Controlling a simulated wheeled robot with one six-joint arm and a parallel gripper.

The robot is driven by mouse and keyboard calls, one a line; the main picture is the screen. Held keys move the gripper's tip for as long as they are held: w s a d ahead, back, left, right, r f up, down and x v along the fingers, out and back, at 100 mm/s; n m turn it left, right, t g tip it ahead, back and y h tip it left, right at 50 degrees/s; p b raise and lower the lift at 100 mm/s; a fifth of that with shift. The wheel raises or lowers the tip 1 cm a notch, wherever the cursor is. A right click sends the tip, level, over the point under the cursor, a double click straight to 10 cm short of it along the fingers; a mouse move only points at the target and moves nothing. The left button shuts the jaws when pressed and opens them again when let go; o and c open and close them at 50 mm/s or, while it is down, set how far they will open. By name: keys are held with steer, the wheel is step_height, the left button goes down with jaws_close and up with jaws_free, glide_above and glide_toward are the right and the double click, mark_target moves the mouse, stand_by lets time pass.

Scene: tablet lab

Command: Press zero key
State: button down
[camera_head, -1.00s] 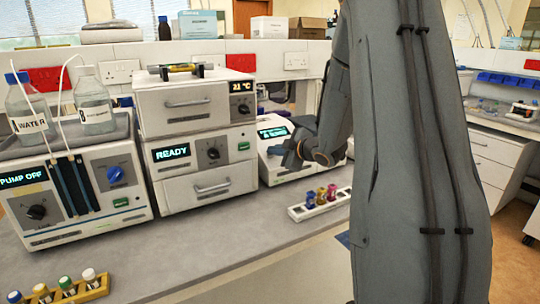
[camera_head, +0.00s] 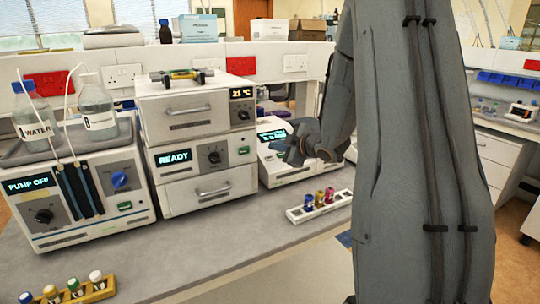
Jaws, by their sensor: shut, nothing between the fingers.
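A white bench instrument (camera_head: 277,173) with a lit teal display (camera_head: 272,135) stands right of the stacked units. Its display text is too small to read for certain. The zero key cannot be made out; my gripper and arm cover the right part of this instrument's front. My gripper (camera_head: 291,152) is dark grey, shut and empty, in front of the instrument just below and right of the display. Whether its tips touch the instrument cannot be told.
A white rack (camera_head: 297,216) with several coloured-cap vials stands in front of the instrument. Stacked white units (camera_head: 205,160) stand to its left, then a pump unit (camera_head: 38,238) with bottles. A yellow vial rack (camera_head: 98,294) is front left. The middle bench is clear.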

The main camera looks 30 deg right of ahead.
steer(key=shift+s+r+p, duration=0.25)
steer(key=shift+r+p, duration=0.15)
steer(key=shift+r, duration=0.2)
steer(key=shift+s+r+p, duration=0.25)
steer(key=shift+r+p, duration=0.15)
steer(key=shift+r, duration=0.15)
